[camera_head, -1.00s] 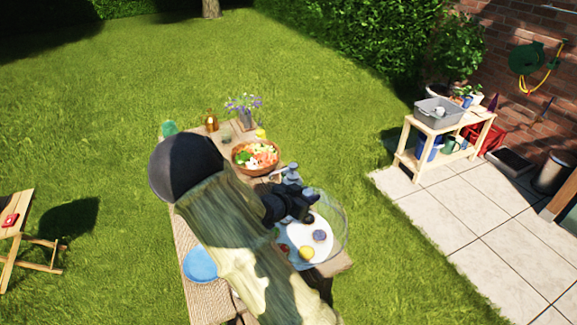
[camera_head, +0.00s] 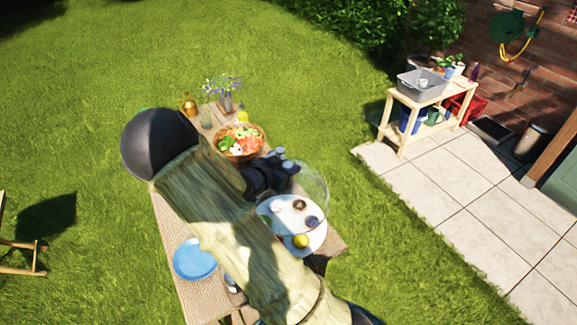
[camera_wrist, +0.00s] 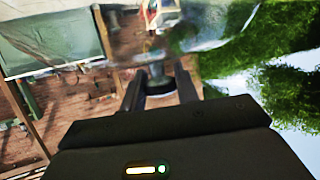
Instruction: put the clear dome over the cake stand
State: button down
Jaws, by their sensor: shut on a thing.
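My gripper (camera_head: 284,172) is shut on the knob of the clear dome (camera_head: 316,184). In the wrist view, the two fingers (camera_wrist: 160,90) close on the dark knob (camera_wrist: 158,72), and the dome's clear wall (camera_wrist: 215,30) shows beyond. The dome looks tilted, with its open side towards the lower right. The white cake stand (camera_head: 289,238) stands at the table's near right end. A brown cake, a dark bluish one and a yellow one are on it. The dome's rim overlaps the stand's top in the picture; I cannot tell whether they touch.
On the table (camera_head: 180,226) are a blue plate (camera_head: 194,259), a salad bowl (camera_head: 239,156), a flower vase (camera_head: 226,103) and an amber lantern (camera_head: 188,104). My arm hides the table's middle. A wooden shelf (camera_head: 405,127) with a grey tub stands on the patio at right.

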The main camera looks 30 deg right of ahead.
jog(key=shift+w+f+b, duration=0.1)
jog(key=shift+f+b, duration=1.55)
jog(key=shift+b, duration=0.05)
notch_tip(320, 180, down, 9)
jog(key=b, duration=0.6)
jog(key=shift+f, duration=0.45)
jog(key=c, duration=1)
grip_release()
jog(key=shift+o, duration=0.2)
jog(key=shift+f, duration=0.1)
jog(key=b+v, duration=0.1)
jog(key=v, duration=1.6)
jog(key=shift+a, duration=0.2)
